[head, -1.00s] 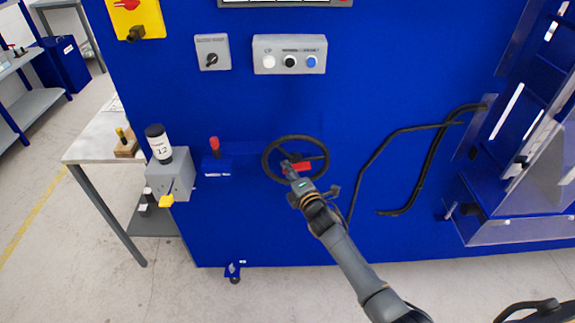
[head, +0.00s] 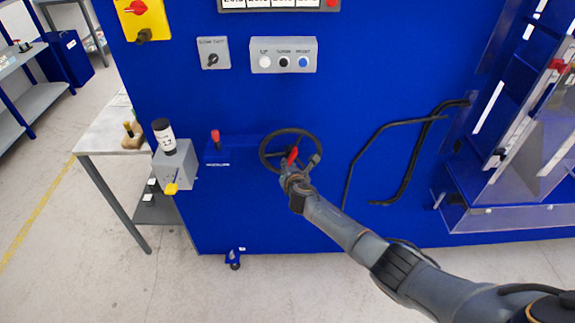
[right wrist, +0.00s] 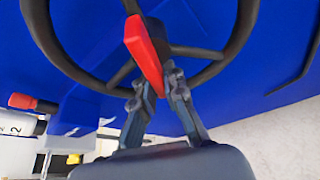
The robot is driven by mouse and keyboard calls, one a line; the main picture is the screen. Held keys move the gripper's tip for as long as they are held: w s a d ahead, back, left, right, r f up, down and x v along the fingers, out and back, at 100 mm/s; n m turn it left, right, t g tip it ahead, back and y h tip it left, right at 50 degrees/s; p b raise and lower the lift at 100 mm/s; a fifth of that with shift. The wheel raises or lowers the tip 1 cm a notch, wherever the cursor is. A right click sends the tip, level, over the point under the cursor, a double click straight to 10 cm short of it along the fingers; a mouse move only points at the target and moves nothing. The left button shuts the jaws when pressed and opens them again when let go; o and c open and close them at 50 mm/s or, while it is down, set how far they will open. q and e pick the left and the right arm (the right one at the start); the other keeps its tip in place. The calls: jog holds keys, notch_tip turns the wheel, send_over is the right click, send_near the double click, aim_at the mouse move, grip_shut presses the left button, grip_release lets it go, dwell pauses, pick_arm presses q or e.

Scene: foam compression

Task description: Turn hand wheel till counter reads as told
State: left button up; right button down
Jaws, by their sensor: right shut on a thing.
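The dark hand wheel (head: 262,150) is mounted on the blue machine front. It fills the top of the right wrist view (right wrist: 242,35). A red handle (head: 292,155) shows at the wheel, tilted. My right gripper (head: 288,168) reaches it from below right. In the right wrist view my right gripper (right wrist: 160,85) has its fingertips closed at the lower end of the red handle (right wrist: 146,52). The exact contact is partly hidden. A counter display (head: 270,4) is cut off at the top edge; its digits cannot be read surely. My left gripper is not in view.
A button panel (head: 284,60) is above. Black bent pipes (head: 405,165) run on the right. A side table (head: 95,140) stands left.

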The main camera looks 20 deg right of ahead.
jog(key=shift+w+d+r+n+h+p, duration=0.1)
jog(key=shift+d+r+n+h+p, duration=0.15)
jog(key=shift+n+h+p, duration=0.25)
jog(key=shift+w+d+r+n+h+p, duration=0.15)
jog(key=shift+d+n+h+p, duration=0.2)
jog(key=shift+n, duration=0.25)
jog(key=shift+s, duration=0.15)
jog(key=shift+f+n+g+h, duration=0.1)
jog(key=shift+n+g+h, duration=0.15)
jog(key=shift+n+g, duration=0.05)
jog(key=c, duration=1.3)
grip_release()
jog(key=shift+a+f, duration=0.1)
